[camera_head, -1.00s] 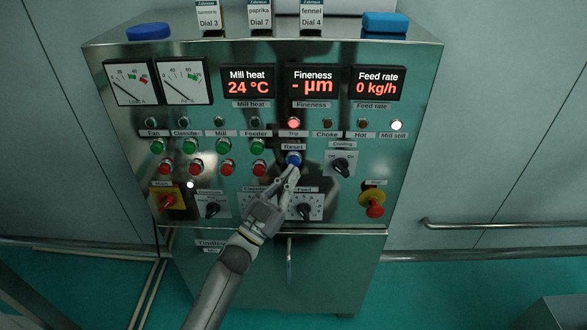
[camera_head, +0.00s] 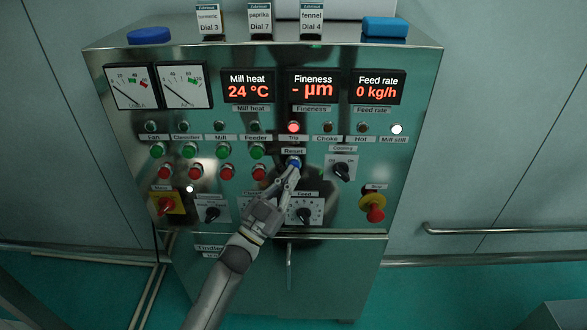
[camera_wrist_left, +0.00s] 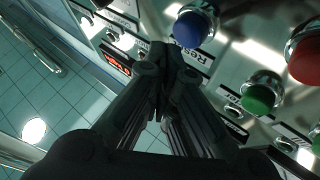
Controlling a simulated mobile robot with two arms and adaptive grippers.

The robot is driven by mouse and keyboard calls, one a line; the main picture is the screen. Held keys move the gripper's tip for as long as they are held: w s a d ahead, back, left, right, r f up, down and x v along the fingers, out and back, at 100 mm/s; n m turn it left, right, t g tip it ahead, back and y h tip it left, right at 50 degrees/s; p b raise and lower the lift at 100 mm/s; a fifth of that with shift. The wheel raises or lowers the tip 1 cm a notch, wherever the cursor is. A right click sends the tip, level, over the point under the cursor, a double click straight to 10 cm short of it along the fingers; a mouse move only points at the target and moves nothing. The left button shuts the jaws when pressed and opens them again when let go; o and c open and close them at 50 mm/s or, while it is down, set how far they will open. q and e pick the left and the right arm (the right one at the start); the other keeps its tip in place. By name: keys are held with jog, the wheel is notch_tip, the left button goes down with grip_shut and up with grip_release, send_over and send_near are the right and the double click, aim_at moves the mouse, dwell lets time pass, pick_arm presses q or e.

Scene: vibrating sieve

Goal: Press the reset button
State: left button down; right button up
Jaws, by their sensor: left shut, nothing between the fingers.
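The reset button (camera_head: 294,164) is a blue round push button under the "Reset" label on the steel control panel (camera_head: 130,120). In the left wrist view the blue button (camera_wrist_left: 194,29) stands beside the label, just beyond my fingertips. My left gripper (camera_head: 291,174) is shut and empty, its tips at the lower edge of the button in the head view. In the left wrist view the left gripper (camera_wrist_left: 166,52) points at the panel next to the button. I cannot tell whether the tips touch it. The red trip lamp (camera_head: 293,127) above it is lit. My right gripper is out of view.
Green buttons (camera_head: 257,151) and red buttons (camera_head: 259,173) are left of the reset button. The cooling switch (camera_head: 341,171) is to its right and the feed dial (camera_head: 304,214) below. A red emergency knob (camera_head: 375,213) sits lower right. A handrail (camera_head: 500,227) runs along the wall.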

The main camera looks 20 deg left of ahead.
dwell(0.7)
pick_arm(q)
jog(key=shift+w+a, duration=0.1)
jog(key=shift+w, duration=0.3)
jog(key=shift+w+a+b, duration=0.15)
jog(key=shift+w+b, duration=0.25)
jog(key=shift+w, duration=0.1)
dwell(0.6)
jog(key=shift+s, duration=0.15)
jog(key=shift+s+d+p, duration=0.25)
jog(key=shift+s+p, duration=0.2)
jog(key=shift+s, duration=0.3)
jog(key=s+p, duration=0.1)
jog(key=s, duration=0.1)
jog(key=s+d+p, duration=0.1)
jog(key=s, duration=0.1)
jog(key=shift+s+d, duration=0.2)
jog(key=shift+s, duration=0.2)
